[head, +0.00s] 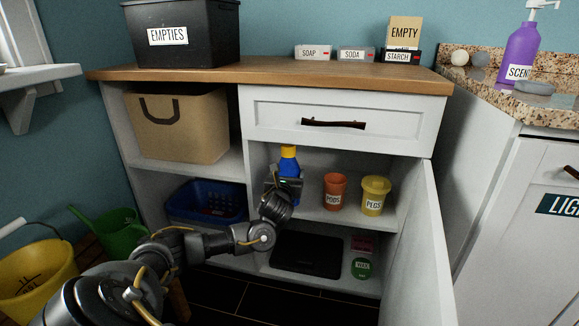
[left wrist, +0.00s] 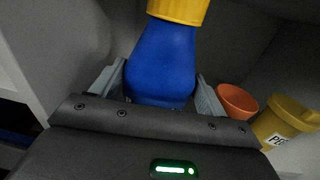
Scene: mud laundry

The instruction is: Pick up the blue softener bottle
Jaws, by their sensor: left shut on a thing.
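The blue softener bottle (head: 289,170) with a yellow cap stands upright in the open shelf of the white cabinet. My left gripper (head: 284,186) reaches into that shelf and is shut on the bottle. In the left wrist view the blue bottle (left wrist: 162,62) fills the space between the two grey fingers (left wrist: 160,92), one on each side of its body. The bottle's base is hidden behind my gripper, so I cannot tell whether it touches the shelf. My right gripper is not in view.
An orange PODS cup (head: 334,191) and a yellow PEGS tub (head: 374,195) stand right of the bottle. The open cabinet door (head: 424,250) bounds the right side. A blue basket (head: 207,203) is in the left compartment. The drawer (head: 340,121) above is closed.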

